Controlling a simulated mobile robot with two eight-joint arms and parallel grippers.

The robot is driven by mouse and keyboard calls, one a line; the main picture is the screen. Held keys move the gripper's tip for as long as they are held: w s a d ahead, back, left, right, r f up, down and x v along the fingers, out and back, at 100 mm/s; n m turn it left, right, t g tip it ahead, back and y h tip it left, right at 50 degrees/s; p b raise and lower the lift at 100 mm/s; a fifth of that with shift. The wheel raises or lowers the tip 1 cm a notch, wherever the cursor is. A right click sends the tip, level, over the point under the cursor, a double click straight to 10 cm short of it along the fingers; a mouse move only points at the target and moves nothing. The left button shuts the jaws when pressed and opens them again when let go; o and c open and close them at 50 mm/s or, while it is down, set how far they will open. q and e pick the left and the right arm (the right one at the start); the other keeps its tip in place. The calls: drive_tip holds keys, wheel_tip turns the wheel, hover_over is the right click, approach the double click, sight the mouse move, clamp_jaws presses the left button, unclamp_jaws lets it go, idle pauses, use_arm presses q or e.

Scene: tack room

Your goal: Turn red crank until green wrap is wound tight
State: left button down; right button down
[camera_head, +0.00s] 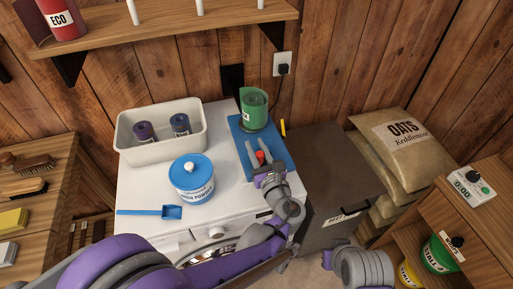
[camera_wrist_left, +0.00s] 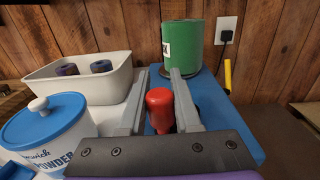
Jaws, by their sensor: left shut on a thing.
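The red crank knob (camera_head: 260,155) sits over the front part of a blue base plate on the white machine top. My left gripper (camera_head: 259,152) is shut on this knob, with its grey fingers on both sides. In the left wrist view the red crank knob (camera_wrist_left: 160,108) stands upright between the fingers (camera_wrist_left: 158,100). The crank's arm is hidden. The green wrap (camera_head: 254,108) is a roll standing at the back of the blue plate (camera_head: 240,140); a loose outer layer seems to show at its side. My right wrist shows at lower right; its fingers cannot be made out.
A cream bin (camera_head: 192,152) with two dark rolls (camera_head: 181,122) and a blue-lidded powder tub (camera_head: 192,178) stand left of the plate. A blue scoop (camera_head: 150,211) lies in front. A yellow marker (camera_head: 283,128) is right of the plate. A dark cabinet (camera_head: 330,160) stands to the right.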

use_arm(q)
drive_tip(key=h, duration=0.1)
drive_tip(key=m+h, duration=0.2)
drive_tip(key=shift+w+a+t, duration=0.25)
drive_tip(key=shift+w+t, duration=0.05)
drive_tip(key=shift+t, duration=0.1)
drive_tip(key=m+h, duration=0.1)
drive_tip(key=h, duration=0.1)
drive_tip(key=shift+w+r+m+h, duration=0.1)
drive_tip(key=shift+w+m+h, duration=0.1)
drive_tip(key=shift+m+h, duration=0.2)
drive_tip(key=shift+w+d+r+m+h+p, duration=0.1)
drive_tip(key=shift+w+m+h+p, duration=0.1)
drive_tip(key=shift+m+h+p, duration=0.45)
drive_tip(key=shift+w+m+h+p, duration=0.15)
drive_tip(key=shift+m+h+p, duration=0.2)
drive_tip(key=shift+h+p, duration=0.6)
drive_tip(key=shift+w+m+h+p, duration=0.15)
drive_tip(key=shift+m+h+p, duration=0.35)
drive_tip(key=shift+p, duration=0.65)
use_arm(e)
wheel_tip(320, 180, up, 7)
drive_tip(key=w, duration=0.2)
drive_tip(key=shift+w+r+t, duration=0.15)
drive_tip(key=shift+w+t, duration=0.15)
drive_tip(key=shift+w, duration=0.05)
